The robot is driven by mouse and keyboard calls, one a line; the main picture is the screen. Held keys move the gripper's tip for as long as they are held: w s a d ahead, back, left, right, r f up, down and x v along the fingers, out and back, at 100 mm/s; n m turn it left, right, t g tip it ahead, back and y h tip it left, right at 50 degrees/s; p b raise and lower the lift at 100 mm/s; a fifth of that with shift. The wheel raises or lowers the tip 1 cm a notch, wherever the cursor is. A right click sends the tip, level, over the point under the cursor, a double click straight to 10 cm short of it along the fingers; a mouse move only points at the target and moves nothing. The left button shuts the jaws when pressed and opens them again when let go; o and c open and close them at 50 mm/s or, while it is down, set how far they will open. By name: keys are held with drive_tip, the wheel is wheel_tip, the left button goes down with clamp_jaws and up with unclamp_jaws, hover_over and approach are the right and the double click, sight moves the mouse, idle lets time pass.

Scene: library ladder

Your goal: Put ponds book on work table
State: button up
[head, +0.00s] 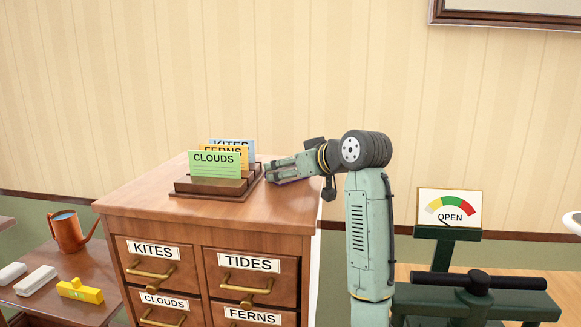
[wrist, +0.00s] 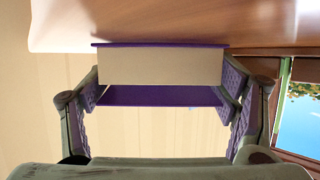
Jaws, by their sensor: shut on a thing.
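My gripper (head: 272,171) is at the top of a wooden drawer cabinet (head: 230,212), just right of the card holder. In the wrist view my gripper (wrist: 160,92) is shut on a purple book (wrist: 160,66), with a finger at each end of it. The book's pale page edges face the camera between two purple covers. Its title is hidden, so I cannot tell if it is the ponds book. The book is close to the wooden surface in the wrist view; I cannot tell if they touch. Which surface is the work table is unclear.
A wooden holder (head: 205,186) carries upright cards, CLOUDS (head: 215,164) in front. A lower table (head: 70,310) at left bears an orange watering can (head: 68,232) and a yellow block (head: 80,291).

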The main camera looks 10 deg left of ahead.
drive_tip(key=shift+f, duration=0.15)
drive_tip(key=o, duration=1.2)
